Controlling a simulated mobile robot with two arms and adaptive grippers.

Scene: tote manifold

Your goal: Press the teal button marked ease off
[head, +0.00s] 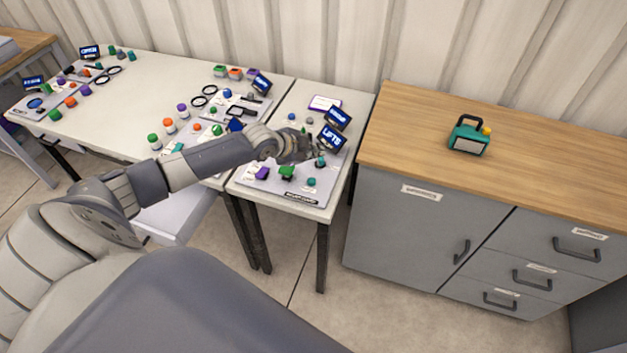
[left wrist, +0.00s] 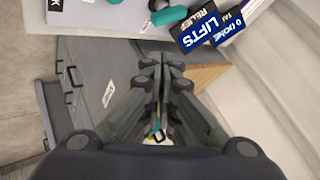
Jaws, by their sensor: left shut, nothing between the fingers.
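On the panel of the right-hand table, a teal button (head: 320,161) stands just under the LIFTS screen, close to my left gripper (head: 309,151). Another teal button (head: 311,181) sits nearer the panel's front edge. No ease off marking is readable, so I cannot tell which button bears it. In the left wrist view, my left gripper (left wrist: 161,65) is shut and empty. A teal button (left wrist: 169,16) lies beyond its fingertips, apart from them in the picture. My right gripper is not in view.
The LIFTS screen (head: 331,138) and another blue screen (head: 338,118) stand close by the left gripper. A green button (head: 286,172) and a purple block (head: 262,173) share the panel. A grey cabinet (head: 400,215) with a wooden top holding a teal device (head: 468,136) stands right.

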